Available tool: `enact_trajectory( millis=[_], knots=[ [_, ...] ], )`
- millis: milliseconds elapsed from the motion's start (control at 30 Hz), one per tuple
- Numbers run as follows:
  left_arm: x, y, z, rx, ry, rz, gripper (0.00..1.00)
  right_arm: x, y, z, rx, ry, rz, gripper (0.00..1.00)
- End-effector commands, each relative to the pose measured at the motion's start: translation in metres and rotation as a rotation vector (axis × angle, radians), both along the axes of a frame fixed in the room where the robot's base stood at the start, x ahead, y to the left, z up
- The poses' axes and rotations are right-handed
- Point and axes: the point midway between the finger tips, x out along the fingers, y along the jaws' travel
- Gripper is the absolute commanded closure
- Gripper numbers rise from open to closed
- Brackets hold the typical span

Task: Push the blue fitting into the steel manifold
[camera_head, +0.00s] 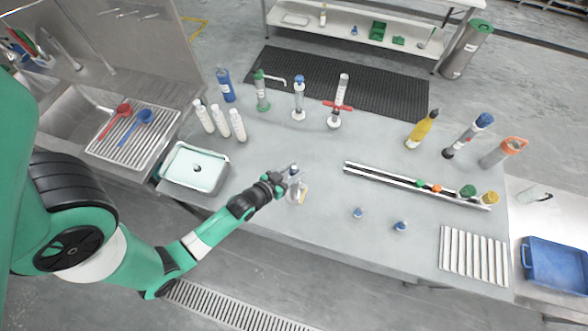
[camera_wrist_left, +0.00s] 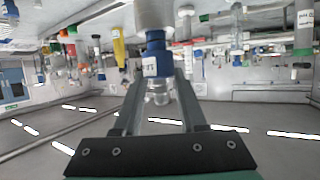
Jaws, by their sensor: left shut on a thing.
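My left gripper (camera_head: 284,180) is over the front left part of the table, shut on a blue fitting (camera_wrist_left: 156,56). In the left wrist view the fitting has a white label, with a clear part at one end and a pale grey cylinder at the other. In the head view it shows small at the fingertips. The long steel rail (camera_head: 392,183), which looks like the manifold, lies to the right, apart from the gripper. Green, orange and yellow pieces sit along its right part. Two small blue-topped pieces stand on the table, left (camera_head: 358,213) and right (camera_head: 400,226).
White bottles (camera_head: 221,121), a steel tray (camera_head: 195,168) and a sink rack (camera_head: 133,135) are at left. Dispensers stand along the back, including one with a red clamp (camera_head: 338,104). A yellow bottle (camera_head: 422,129) stands behind the rail. A slatted rack (camera_head: 473,256) is front right.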

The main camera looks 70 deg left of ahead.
Motion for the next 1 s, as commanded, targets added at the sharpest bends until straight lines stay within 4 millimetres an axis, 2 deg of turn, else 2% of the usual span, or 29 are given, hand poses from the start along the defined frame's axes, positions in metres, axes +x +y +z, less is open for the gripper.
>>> enact_trajectory(
  millis=[767, 800, 967, 1000],
  knots=[
    [-0.001, 0.000, -0.022, -0.002, 0.004, 0.000, 1.00, 0.000, 0.000, -0.018, 0.000, 0.000, 0.000, 0.47],
    [-0.001, 0.000, -0.021, -0.002, 0.004, 0.000, 0.56, 0.000, 0.000, -0.018, 0.000, 0.000, 0.000, 0.47],
    [0.000, 0.000, -0.020, -0.001, 0.003, 0.000, 0.27, 0.000, 0.000, -0.017, 0.000, 0.000, 0.000, 0.47],
    [0.000, 0.000, -0.020, -0.001, 0.002, 0.000, 0.24, 0.000, 0.000, -0.017, 0.000, 0.000, 0.000, 0.47]
  ],
)
